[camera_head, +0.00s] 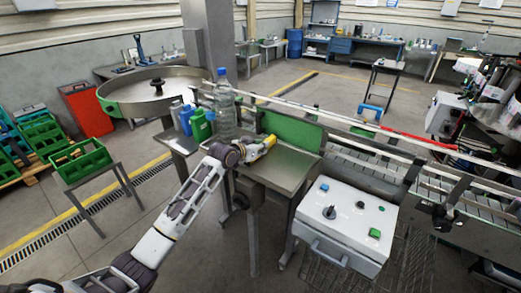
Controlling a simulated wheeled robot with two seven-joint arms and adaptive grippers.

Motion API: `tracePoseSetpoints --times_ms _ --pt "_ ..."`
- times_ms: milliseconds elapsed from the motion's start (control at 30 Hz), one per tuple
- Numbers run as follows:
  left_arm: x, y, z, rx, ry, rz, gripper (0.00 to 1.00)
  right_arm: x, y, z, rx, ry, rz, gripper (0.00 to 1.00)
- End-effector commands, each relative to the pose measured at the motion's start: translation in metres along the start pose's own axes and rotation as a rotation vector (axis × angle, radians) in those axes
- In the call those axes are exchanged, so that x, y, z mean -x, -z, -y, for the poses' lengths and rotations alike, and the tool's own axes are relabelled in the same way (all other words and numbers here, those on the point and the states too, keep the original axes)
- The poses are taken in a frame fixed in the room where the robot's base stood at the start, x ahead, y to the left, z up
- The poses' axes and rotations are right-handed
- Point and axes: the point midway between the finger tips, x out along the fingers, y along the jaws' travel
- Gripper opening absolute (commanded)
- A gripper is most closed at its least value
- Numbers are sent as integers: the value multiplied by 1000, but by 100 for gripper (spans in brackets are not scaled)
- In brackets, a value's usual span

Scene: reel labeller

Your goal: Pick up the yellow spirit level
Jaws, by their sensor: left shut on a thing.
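A yellow object (262,147), which looks like the spirit level, is at my left gripper (251,152) over the left part of the steel table (287,177). My left arm comes in from the bottom left, and the gripper is shut on the yellow object. It is small in the picture, and the gripper hides part of it. I cannot tell whether it touches the table top. My right gripper is not in view.
A large clear bottle (225,108) and green (199,124) and blue jugs stand just left of the gripper. A green panel (290,130) rises behind the table. A white control box (343,222) is in front, with a conveyor (365,173) to the right.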

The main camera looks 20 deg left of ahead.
Motion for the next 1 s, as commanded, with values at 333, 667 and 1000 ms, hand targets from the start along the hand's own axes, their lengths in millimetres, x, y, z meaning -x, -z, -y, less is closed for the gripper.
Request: tracePoseSetpoints --times_ms 333,667,1000 --pt "18 44 0 -3 1 -7 0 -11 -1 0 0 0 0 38" --pt "41 99 0 -2 1 -5 0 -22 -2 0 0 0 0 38" --pt "59 143 0 -2 1 -5 0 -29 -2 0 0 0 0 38"
